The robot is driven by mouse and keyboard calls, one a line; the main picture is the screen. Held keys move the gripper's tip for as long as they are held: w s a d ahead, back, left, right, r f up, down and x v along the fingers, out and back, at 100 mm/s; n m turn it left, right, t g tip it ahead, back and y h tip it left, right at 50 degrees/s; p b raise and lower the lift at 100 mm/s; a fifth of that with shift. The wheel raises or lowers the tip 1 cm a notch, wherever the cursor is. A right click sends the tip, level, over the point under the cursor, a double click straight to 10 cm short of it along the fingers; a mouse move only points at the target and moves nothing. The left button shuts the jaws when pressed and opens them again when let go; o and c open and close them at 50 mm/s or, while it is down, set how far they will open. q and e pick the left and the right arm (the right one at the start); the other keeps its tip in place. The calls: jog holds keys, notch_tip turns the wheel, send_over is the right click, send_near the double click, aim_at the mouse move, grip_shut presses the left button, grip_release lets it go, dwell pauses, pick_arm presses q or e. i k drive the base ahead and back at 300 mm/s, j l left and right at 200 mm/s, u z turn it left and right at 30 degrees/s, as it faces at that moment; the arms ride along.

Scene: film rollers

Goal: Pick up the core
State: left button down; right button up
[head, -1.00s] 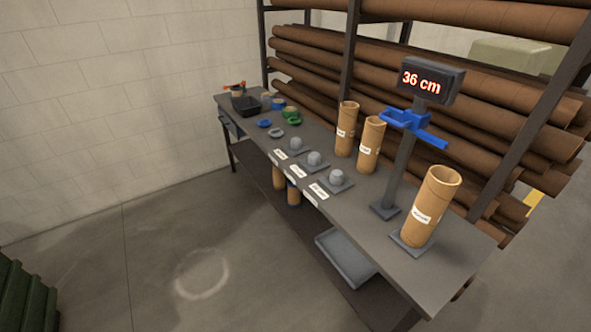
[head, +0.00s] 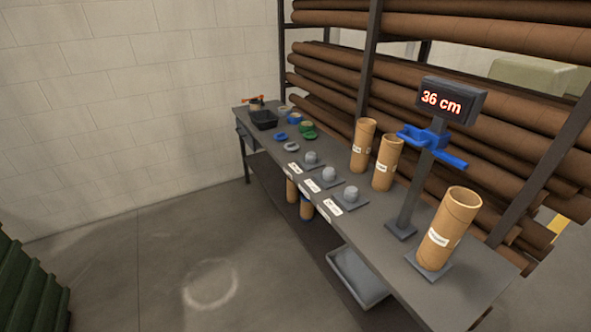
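Three brown cardboard cores with white labels stand upright on the grey bench. The nearest core (head: 447,232) stands on a small square plate at the bench's right end, beside a post whose display (head: 449,101) reads 36 cm. The other two, a middle core (head: 386,163) and a far core (head: 362,146), stand along the bench's back edge. More brown tubes (head: 306,206) show on the shelf below, partly hidden by the bench top. I cannot tell which core the task means. Neither of my grippers is in view.
The bench (head: 385,259) runs from back left to front right. It bears three grey plugs on plates (head: 351,194), coloured rings (head: 308,133) and a black tray (head: 264,119). A blue bracket (head: 433,147) juts from the post. Long rolls fill the rack behind. The floor in front is clear.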

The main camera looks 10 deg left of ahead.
aim_at(459, 206)
jog(key=k+j+z, duration=0.1)
jog(key=j+z, duration=0.15)
jog(key=z, duration=0.15)
jog(key=k+j+z, duration=0.15)
jog(key=z, duration=0.3)
jog(key=k+j+z, duration=0.15)
jog(key=z, duration=0.25)
jog(key=k+j+z, duration=0.15)
jog(key=z, duration=0.25)
